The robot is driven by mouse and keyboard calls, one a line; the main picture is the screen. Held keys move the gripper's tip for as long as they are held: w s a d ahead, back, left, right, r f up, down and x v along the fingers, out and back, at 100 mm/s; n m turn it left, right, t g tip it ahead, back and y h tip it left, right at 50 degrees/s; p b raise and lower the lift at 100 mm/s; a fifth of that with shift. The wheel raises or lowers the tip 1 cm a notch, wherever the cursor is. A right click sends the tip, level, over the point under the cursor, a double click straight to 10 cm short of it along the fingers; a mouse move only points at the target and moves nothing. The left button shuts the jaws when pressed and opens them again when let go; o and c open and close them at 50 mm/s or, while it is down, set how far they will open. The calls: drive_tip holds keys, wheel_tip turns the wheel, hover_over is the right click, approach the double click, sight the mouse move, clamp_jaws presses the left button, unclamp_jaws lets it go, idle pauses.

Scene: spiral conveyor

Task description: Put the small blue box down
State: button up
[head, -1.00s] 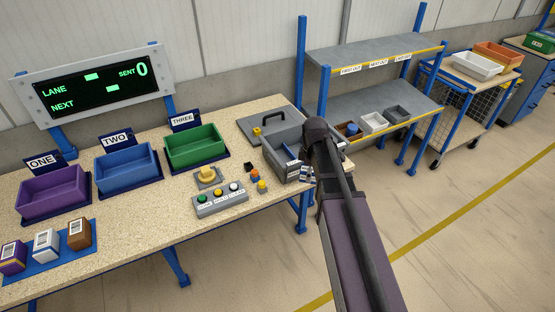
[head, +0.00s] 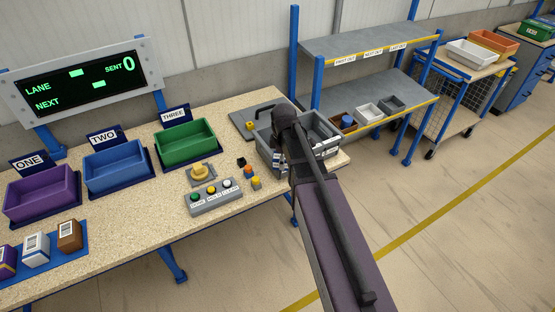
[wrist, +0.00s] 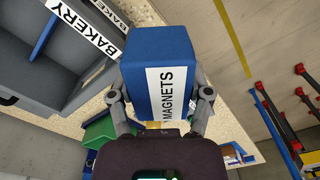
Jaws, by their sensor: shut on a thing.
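The small blue box (wrist: 158,62) has a white label that reads MAGNETS. My gripper (wrist: 160,97) is shut on it, with one finger on each side, in the wrist view. The box is beside a grey tote (wrist: 80,75) with a BAKERY label, and over the bench edge in that view. I cannot tell its height above the bench. In the head view my arm covers the gripper and most of the box, in front of the grey tote (head: 334,128) at the bench's right end.
Purple (head: 40,205), blue (head: 118,180) and green (head: 187,158) bins stand along the bench (head: 130,230). A button panel (head: 213,208) and small coloured blocks (head: 256,184) lie nearer the tote. A shelf rack (head: 360,92) stands to the right.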

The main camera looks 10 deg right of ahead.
drive_tip(key=w+r+m+p, duration=0.1)
drive_tip(key=w+r+p, duration=0.2)
drive_tip(key=w, duration=0.5)
drive_tip(key=w+d+r+p, duration=0.1)
drive_tip(key=w+r+p, duration=0.1)
drive_tip(key=w, duration=0.6)
drive_tip(key=shift+r+m+p, duration=0.4)
drive_tip(key=shift+f, duration=0.1)
wheel_tip(320, 180, down, 14)
drive_tip(key=b, duration=1.4)
drive_tip(key=shift+f, duration=0.15)
drive_tip(key=shift+f+b, duration=1.8)
drive_tip(key=shift+b, duration=0.25)
drive_tip(key=shift+f, duration=0.15)
drive_tip(key=o, duration=1.2)
drive_tip(key=shift+c, duration=0.2)
